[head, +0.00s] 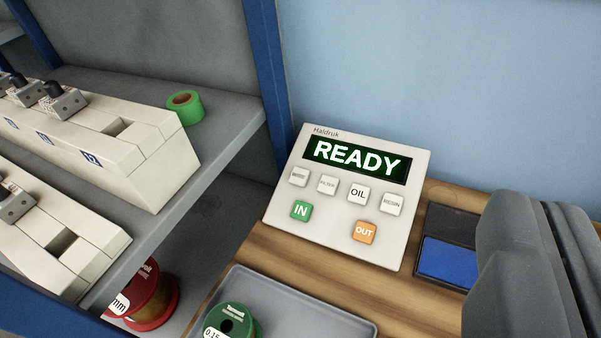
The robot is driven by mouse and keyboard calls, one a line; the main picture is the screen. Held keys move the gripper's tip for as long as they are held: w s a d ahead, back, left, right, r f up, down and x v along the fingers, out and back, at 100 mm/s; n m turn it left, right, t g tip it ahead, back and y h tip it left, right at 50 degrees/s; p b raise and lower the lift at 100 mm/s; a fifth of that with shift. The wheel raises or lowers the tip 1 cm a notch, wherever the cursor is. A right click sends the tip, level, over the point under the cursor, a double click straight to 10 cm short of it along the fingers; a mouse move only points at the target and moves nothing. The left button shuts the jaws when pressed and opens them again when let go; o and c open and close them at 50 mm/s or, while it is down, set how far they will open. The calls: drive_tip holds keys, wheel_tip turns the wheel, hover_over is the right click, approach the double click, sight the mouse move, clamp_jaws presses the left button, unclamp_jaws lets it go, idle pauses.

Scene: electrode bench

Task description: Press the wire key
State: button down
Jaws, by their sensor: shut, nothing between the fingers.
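A pale control panel (345,195) marked Haldruk stands tilted on the wooden bench, its green display reading READY. Below the display is a row of white keys: a leftmost key (299,177) with a label too small to read surely, then the FILTER key (327,184), the OIL key (358,194) and the RESIN key (391,203). A green IN key (301,211) and an orange OUT key (364,232) sit beneath. My dark grey gripper (535,215) is at the lower right, shut and empty, to the right of the panel and apart from the keys in the picture.
A blue pad in a dark case (447,262) lies between panel and gripper. A grey tray (300,313) with a green spool (232,318) is in front. Left, a grey shelf (225,125) holds cream blocks (150,160) and green tape (185,107); a red spool (150,290) sits below.

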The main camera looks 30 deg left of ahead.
drive_tip(key=w+a+f+n+p, duration=0.1)
drive_tip(key=w+a+n+p, duration=0.1)
drive_tip(key=w+a+p, duration=0.35)
drive_tip(key=n+g+y+p, duration=0.2)
drive_tip(key=n+p, duration=0.7)
drive_tip(key=p, duration=0.5)
hover_over(299, 177)
drive_tip(key=s, duration=0.6)
wheel_tip(299, 177, down, 16)
drive_tip(key=shift+w+f, duration=0.15)
drive_tip(key=shift+f, duration=0.1)
drive_tip(key=shift+w+f+b, duration=0.55)
drive_tip(key=shift+f+b, duration=0.3)
drive_tip(key=shift+f, duration=0.45)
drive_tip(key=shift+w+f+b, duration=0.55)
drive_tip(key=shift+f+b, duration=0.25)
drive_tip(key=shift+f, duration=0.55)
drive_tip(key=shift+w+f+b, duration=0.55)
drive_tip(key=shift+f+b, duration=0.3)
drive_tip(key=shift+f, duration=0.45)
drive_tip(key=shift+f, duration=0.15)
drive_tip(key=shift+w+d+f, duration=0.1)
drive_tip(key=shift+w+f, duration=0.05)
drive_tip(key=shift+f, duration=0.05)
